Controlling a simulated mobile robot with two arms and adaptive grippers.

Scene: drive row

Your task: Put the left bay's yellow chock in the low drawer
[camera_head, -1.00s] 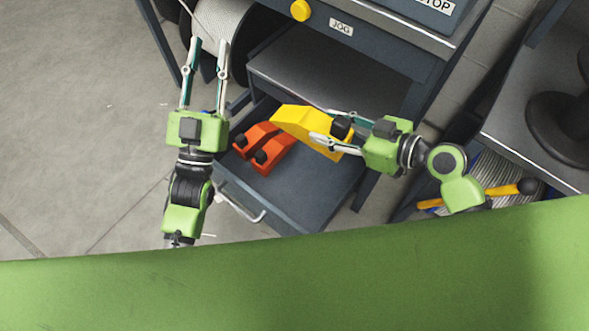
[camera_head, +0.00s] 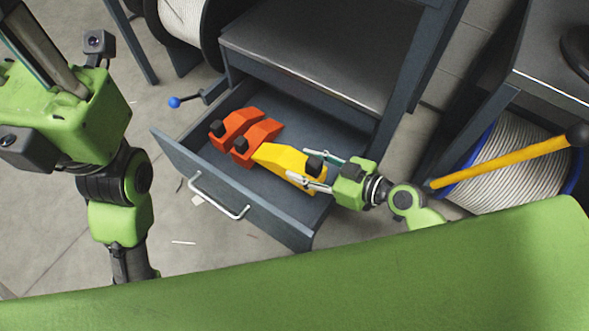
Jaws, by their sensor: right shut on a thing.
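A yellow chock (camera_head: 277,158) with a black knob lies within the low drawer's outline, at its front right. My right gripper (camera_head: 306,170) is shut on its right end, the arm coming in from the right. I cannot tell whether the chock rests on the drawer floor or is held just above it. The low drawer (camera_head: 218,195), dark blue-grey with a silver handle, is pulled open. My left gripper (camera_head: 40,50) is large at the upper left, away from the drawer; its fingertips are cut off by the picture's edge.
Two orange chocks (camera_head: 234,124) lie in the drawer left of the yellow one. A grey shelf (camera_head: 310,65) is above the drawer's back. A blue-knobbed lever (camera_head: 175,102) stands left of it. At right are a cable reel (camera_head: 505,170) and a yellow bar (camera_head: 500,158).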

